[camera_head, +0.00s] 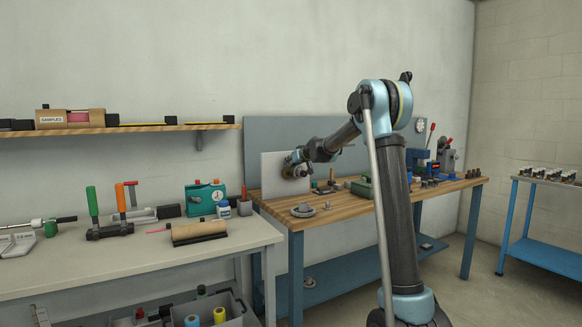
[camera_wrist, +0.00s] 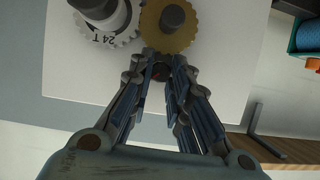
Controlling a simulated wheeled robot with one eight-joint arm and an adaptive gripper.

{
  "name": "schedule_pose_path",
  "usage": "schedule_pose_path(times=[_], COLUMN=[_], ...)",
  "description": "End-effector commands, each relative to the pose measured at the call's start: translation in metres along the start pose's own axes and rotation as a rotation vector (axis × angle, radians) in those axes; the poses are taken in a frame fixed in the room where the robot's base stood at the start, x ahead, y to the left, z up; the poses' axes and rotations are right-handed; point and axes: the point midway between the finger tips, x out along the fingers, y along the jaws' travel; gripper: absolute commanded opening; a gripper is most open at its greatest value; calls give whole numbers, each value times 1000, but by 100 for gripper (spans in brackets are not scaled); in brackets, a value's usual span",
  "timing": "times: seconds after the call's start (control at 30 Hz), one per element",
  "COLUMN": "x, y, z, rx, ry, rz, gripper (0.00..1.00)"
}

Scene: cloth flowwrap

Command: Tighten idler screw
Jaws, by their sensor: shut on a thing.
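A white upright panel (camera_head: 272,188) stands on the wooden bench. In the wrist view, the panel (camera_wrist: 225,85) carries a brass gear (camera_wrist: 170,44) and a light grey gear marked 24 T (camera_wrist: 112,35) at its upper left, their edges close together. My gripper (camera_wrist: 160,68) is at the lower edge of the brass gear. Its fingertips are closed around a small dark round piece (camera_wrist: 160,73), which looks like the idler screw and is mostly hidden by the fingers. In the head view, my gripper (camera_head: 291,163) is at the panel, its fingertips too small to make out.
On the wooden bench (camera_head: 345,205), a round metal part (camera_head: 303,210) lies in front of the panel and a green box (camera_head: 361,188) to its right. Several tools stand farther right. The grey bench (camera_head: 150,255) at left holds clamps and a teal box (camera_head: 205,200).

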Motion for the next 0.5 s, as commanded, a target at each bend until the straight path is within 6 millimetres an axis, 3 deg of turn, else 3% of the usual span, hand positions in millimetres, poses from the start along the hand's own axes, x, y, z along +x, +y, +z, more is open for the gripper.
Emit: schedule_pose_path(times=[0.5], x=[0], y=[10], z=[1], rx=[433], ry=[3], rz=[-173], gripper=[0])
